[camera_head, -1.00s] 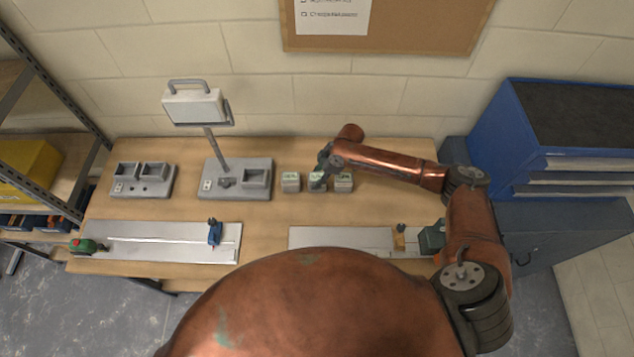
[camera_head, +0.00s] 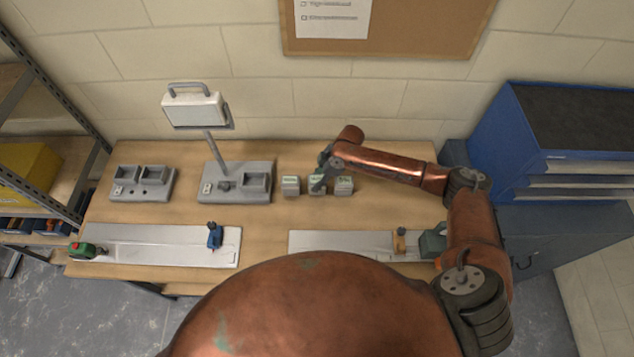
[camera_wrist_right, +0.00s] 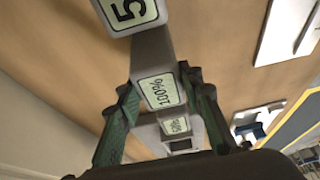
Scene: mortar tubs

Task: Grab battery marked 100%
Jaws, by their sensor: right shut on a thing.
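Three small grey batteries with pale labels stand in a row on the workbench. My right gripper (camera_head: 321,182) is at the middle battery (camera_head: 316,191). In the right wrist view, the fingers of this gripper (camera_wrist_right: 165,98) are shut on the battery marked 100% (camera_wrist_right: 160,90), one on each side. A battery (camera_wrist_right: 130,12) whose label shows a 5 is at the top of that view. Another labelled battery (camera_wrist_right: 175,126) shows beyond the fingers, its text too small to read. In the head view, the outer batteries stand left (camera_head: 290,186) and right (camera_head: 344,186). My left gripper is out of view.
A grey dock with a screen on a post (camera_head: 236,190) stands left of the batteries, and a two-pocket grey holder (camera_head: 142,183) farther left. White boards (camera_head: 165,245) with clamps lie along the front of the bench (camera_head: 265,225). A blue cabinet (camera_head: 530,140) stands right.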

